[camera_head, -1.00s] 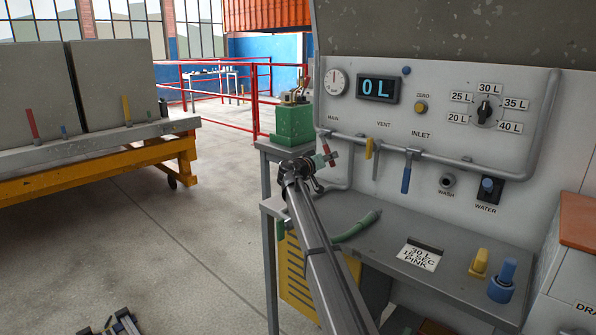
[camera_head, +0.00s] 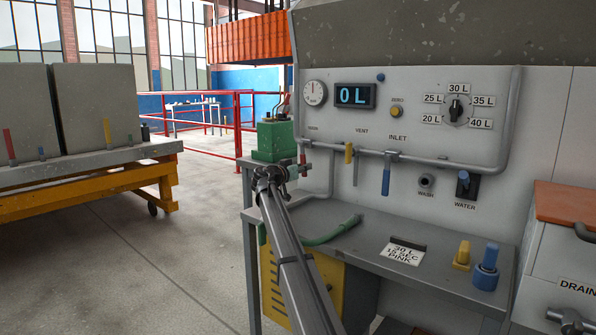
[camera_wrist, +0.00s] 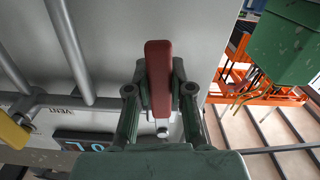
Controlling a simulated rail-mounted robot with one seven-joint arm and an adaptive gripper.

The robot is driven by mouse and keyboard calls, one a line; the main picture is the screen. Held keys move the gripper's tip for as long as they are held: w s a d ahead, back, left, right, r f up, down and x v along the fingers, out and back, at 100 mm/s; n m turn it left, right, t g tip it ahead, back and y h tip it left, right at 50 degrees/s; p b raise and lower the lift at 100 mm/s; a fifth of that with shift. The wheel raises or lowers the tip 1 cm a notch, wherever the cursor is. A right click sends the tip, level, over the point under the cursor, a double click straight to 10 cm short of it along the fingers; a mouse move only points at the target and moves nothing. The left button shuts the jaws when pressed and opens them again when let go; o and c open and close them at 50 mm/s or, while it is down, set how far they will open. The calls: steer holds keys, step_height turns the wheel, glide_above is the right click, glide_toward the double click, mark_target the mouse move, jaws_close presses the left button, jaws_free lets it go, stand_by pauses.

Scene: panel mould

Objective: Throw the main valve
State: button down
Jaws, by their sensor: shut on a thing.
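The main valve's red handle (camera_head: 302,157) is on the pipe under the MAIN label at the left end of the panel. It points down, nearly upright, in the head view. In the wrist view the red handle (camera_wrist: 158,75) stands between the two dark green fingers. My gripper (camera_head: 295,171) is shut on it, with one finger at each side (camera_wrist: 160,90). The fingers and my arm hide the handle's lower part in the head view. The display (camera_head: 355,95) reads 0 L, and the round gauge (camera_head: 314,93) is to its left.
The yellow vent handle (camera_head: 349,152) and blue inlet handle (camera_head: 386,175) hang to the right on the same pipe. A green box (camera_head: 275,141) stands close on the left. The bench (camera_head: 350,262) below holds a green hose (camera_head: 325,236), a card (camera_head: 402,254), and yellow and blue items.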

steer(key=c, duration=1)
jaws_free()
steer(key=v, duration=1.2)
